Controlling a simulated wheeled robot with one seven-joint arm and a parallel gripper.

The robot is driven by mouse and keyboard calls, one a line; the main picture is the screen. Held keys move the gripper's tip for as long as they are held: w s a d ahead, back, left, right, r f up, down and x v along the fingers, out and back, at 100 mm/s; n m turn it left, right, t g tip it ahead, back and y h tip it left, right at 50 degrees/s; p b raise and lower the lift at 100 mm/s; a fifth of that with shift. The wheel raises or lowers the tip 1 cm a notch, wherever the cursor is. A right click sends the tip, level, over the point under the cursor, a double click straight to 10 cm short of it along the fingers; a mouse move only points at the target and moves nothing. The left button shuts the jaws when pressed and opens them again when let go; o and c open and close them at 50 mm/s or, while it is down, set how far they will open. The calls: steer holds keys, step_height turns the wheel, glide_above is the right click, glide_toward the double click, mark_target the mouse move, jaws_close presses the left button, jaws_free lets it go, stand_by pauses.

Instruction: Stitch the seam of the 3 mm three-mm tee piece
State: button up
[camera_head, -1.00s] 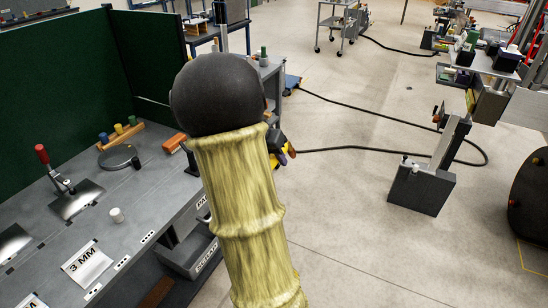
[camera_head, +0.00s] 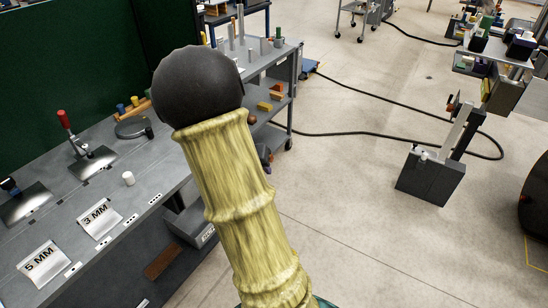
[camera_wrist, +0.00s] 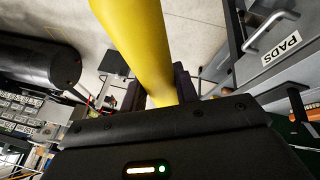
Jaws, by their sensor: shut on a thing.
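A grey plate (camera_head: 92,162) under a red-handled clamp (camera_head: 66,122) lies on the bench behind the 3 MM label (camera_head: 100,217). It may be the 3 mm tee piece, but its seam is too small to make out. My gripper (camera_wrist: 158,88) is shut on a thick yellow tool body (camera_wrist: 140,40) in the wrist view. The tool's working end is out of sight. In the head view my own sleeved arm covers the middle, and the gripper does not show there.
A second plate (camera_head: 25,202) lies left, behind the 5 MM label (camera_head: 43,262). A PADS drawer (camera_wrist: 285,45) shows at right in the wrist view. Open floor lies right, crossed by a black hose (camera_head: 370,134).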

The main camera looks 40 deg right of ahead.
steer(key=w+a+f+n+t+y, duration=0.1)
steer(key=w+a+f+n, duration=0.3)
steer(key=a+f, duration=0.5)
steer(key=w+a+f+n+t+y, duration=0.1)
steer(key=w+a+f+n+t, duration=0.2)
steer(key=a+f, duration=0.7)
steer(key=w+a+n, duration=0.1)
steer(key=a+n, duration=0.1)
steer(key=a, duration=0.3)
steer(key=shift+w+a+n, duration=0.15)
steer(key=shift+w+n, duration=0.2)
steer(key=shift+n, duration=0.05)
